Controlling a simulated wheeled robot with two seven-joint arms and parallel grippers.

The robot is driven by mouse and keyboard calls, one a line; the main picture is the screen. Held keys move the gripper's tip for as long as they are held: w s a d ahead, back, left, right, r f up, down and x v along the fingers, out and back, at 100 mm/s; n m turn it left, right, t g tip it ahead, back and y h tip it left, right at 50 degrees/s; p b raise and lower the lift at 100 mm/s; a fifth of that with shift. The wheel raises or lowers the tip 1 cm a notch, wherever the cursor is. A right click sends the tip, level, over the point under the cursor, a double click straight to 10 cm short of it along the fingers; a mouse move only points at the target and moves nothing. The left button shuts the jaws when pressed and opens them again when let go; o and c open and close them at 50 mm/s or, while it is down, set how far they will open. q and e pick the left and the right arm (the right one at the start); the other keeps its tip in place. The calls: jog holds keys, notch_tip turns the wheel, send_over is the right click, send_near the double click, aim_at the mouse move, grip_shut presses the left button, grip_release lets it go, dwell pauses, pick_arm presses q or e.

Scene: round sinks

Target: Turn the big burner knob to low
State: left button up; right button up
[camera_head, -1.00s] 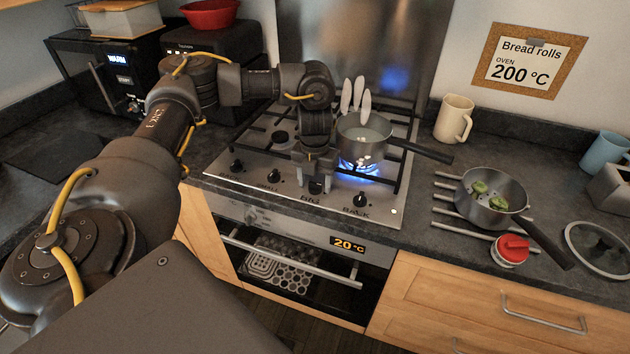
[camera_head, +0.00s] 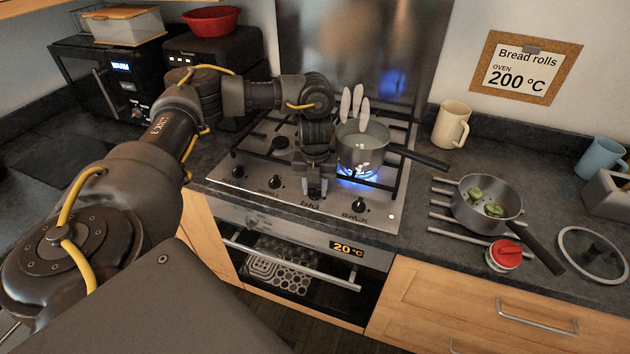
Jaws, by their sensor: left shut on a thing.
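The big burner knob (camera_head: 314,193) is on the front strip of the steel hob (camera_head: 383,217), above a label that reads BIG. My left gripper (camera_head: 314,184) comes down over this knob and is shut on it. The gripper hides most of the knob, so its pointer angle cannot be read. Blue flame (camera_head: 360,177) burns under a steel pot (camera_head: 362,150) at the hob's right side. My right gripper is not in view.
The back knob (camera_head: 360,204) is close on the right; two more knobs (camera_head: 273,182) are on the left. The pot's handle (camera_head: 418,157) sticks out right. A pan (camera_head: 480,215) with green pieces, a red-lidded jar (camera_head: 504,254) and a glass lid (camera_head: 592,255) are on the right counter.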

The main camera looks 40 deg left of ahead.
aim_at(314, 189)
pick_arm(q)
jog(key=n+p, duration=0.5)
jog(key=n, duration=0.1)
jog(key=shift+r+p, duration=0.25)
jog(key=shift+p, duration=0.15)
jog(key=n+p, duration=0.4)
jog(key=shift+n, duration=0.3)
jog(key=shift+f+n+p, duration=0.15)
jog(key=shift+n+p, duration=0.8)
jog(key=shift+n, duration=0.25)
jog(key=shift+a, duration=0.1)
jog(key=o, duration=1)
jog(key=shift+f, duration=0.1)
notch_tip(314, 189, up, 11)
jog(key=shift+f+p, duration=0.1)
jog(key=shift+p, duration=0.4)
